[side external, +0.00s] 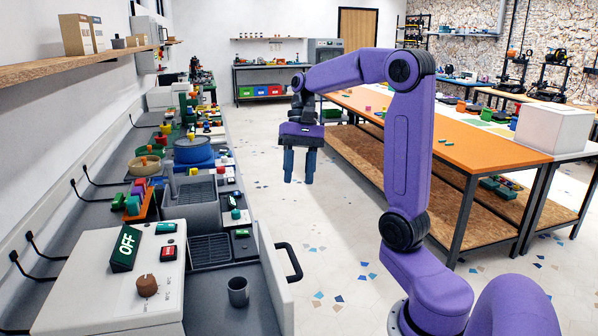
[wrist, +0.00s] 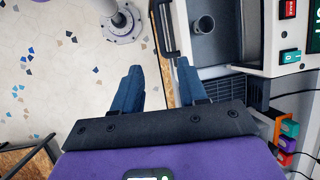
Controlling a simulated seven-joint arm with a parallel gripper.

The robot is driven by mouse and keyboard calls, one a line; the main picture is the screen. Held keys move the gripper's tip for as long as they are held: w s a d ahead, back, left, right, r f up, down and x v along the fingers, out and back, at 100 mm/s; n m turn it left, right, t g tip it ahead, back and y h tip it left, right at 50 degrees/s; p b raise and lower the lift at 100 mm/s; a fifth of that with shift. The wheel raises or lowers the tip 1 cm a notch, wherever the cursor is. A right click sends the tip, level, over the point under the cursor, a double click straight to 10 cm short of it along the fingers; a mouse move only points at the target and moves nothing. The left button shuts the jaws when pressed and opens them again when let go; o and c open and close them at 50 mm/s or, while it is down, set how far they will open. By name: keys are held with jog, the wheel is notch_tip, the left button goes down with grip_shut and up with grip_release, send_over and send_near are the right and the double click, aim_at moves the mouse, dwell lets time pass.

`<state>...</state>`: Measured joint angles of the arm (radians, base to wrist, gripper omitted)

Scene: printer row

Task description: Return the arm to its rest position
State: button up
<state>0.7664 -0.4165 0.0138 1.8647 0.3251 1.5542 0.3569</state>
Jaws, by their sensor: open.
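My purple arm reaches across the side external view from the lower right. My gripper (side external: 300,170) hangs over the aisle, pointing down, with its two blue fingers apart and nothing between them. In the wrist view my gripper (wrist: 158,85) also shows its blue fingers spread and empty, above the floor and the edge of the left counter. Nothing touches the fingers.
A grey counter (side external: 262,310) on the left bears a white machine (side external: 95,285) with an OFF sign, a grey cup (side external: 238,291) and a door with a black handle (side external: 290,262). An orange-topped table (side external: 470,140) stands right. The aisle floor (side external: 330,225) is free.

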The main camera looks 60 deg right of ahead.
jog(key=s+a+f+n+t+h, duration=0.1)
jog(key=s+a+f+n+h, duration=0.1)
jog(key=s+a+f+n, duration=0.3)
jog(key=s+a+f+n+t+h, duration=0.1)
jog(key=s+a+f+n, duration=0.4)
jog(key=s+a+n, duration=0.7)
jog(key=s+n+h, duration=0.1)
jog(key=n, duration=0.3)
jog(key=shift+f, duration=0.2)
